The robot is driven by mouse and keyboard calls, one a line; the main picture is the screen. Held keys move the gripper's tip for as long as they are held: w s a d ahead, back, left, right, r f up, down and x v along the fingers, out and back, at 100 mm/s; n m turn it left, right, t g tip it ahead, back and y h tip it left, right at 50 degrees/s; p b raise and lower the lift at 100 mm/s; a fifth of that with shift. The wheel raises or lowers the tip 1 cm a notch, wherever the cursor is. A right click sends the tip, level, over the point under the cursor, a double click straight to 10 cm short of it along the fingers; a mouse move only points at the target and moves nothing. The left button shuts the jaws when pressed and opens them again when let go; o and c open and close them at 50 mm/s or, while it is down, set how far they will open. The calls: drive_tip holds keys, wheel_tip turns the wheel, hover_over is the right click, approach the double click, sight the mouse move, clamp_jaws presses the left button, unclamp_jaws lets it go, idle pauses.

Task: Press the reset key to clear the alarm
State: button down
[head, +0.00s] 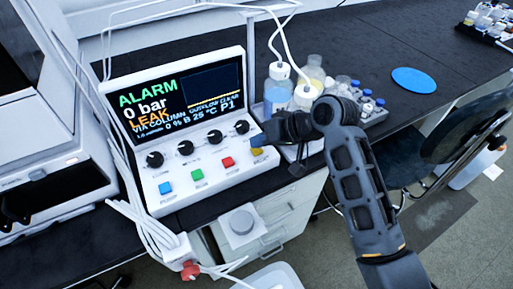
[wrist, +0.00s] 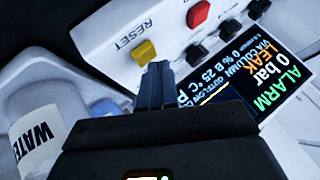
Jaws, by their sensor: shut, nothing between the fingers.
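The control unit (head: 216,174) is a white sloped box with a dark screen (head: 176,97). The screen reads ALARM in green, "0 bar" in white and LEAK in orange. The yellow reset key (head: 257,153) is at the right end of its key row. In the wrist view the yellow reset key (wrist: 144,51) sits beside the printed word RESET. My gripper (head: 257,140) is shut and empty, its tips beside the yellow key. The shut fingertips (wrist: 158,66) show just below and right of the key in the wrist view; I cannot tell whether they touch the panel.
Blue (head: 165,188), green (head: 197,175) and red (head: 228,162) keys share the row, below several black knobs. Capped bottles (head: 277,90) with white tubing stand right behind my gripper. A blue disc (head: 414,80) lies on the dark bench, with bare bench around it.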

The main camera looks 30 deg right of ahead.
sight(260, 150)
drive_tip(key=shift+f, duration=0.5)
idle(0.8)
drive_tip(key=shift+r, duration=0.1)
drive_tip(key=shift+r+p, duration=0.85)
wheel_tip(260, 150, up, 5)
drive_tip(key=p, duration=0.5)
idle(0.7)
